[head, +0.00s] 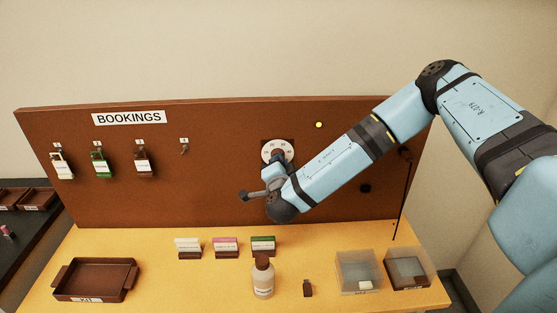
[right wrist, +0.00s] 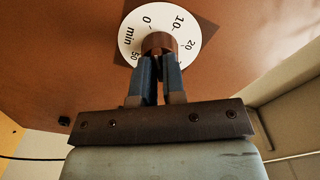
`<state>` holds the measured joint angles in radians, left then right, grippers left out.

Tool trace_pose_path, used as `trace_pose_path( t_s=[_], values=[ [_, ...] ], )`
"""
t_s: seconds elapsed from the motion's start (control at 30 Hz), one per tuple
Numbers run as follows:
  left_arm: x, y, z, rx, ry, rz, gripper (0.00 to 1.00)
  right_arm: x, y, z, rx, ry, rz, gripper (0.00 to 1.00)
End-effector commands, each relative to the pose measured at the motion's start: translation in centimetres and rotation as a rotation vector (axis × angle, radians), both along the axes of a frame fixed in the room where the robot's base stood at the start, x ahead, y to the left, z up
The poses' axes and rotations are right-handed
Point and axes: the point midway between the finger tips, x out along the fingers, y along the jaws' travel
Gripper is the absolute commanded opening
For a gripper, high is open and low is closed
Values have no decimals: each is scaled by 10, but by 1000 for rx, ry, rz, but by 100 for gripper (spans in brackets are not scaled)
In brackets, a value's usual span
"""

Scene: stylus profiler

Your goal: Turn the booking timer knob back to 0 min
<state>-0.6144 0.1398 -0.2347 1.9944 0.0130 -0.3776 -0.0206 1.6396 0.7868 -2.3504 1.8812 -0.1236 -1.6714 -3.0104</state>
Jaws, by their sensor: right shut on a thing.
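The booking timer is a white round dial (head: 267,147) on a dark square plate on the brown board; it also shows in the right wrist view (right wrist: 130,40). Its marks 0, 10, 20, 50 and the word min are readable there. The brown knob (right wrist: 158,42) sits at the dial's centre. My right gripper (right wrist: 160,62) is shut on the knob, one finger on each side; in the head view it (head: 279,160) is partly hidden by my wrist. I cannot tell which mark the knob points at. My left gripper is not in view.
Tags hang on hooks beneath the BOOKINGS sign (head: 129,118). A lit yellow lamp (head: 319,125) is right of the dial. On the yellow table (head: 160,255) stand a brown tray (head: 61,280), several card holders, a bottle (head: 263,278) and clear boxes (head: 358,270).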

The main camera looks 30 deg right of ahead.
Motion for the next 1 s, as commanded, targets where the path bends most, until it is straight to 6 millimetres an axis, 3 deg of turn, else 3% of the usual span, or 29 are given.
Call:
trace_pose_path(
  t_s=[0.37,0.97,1.0],
  values=[
    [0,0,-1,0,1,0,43,0,2,-1,-108,67,5,0],
    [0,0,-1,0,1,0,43,-1,1,-3,-141,92,2,0],
    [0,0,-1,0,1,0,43,-1,1,-3,-141,92,2,17]
  ],
)
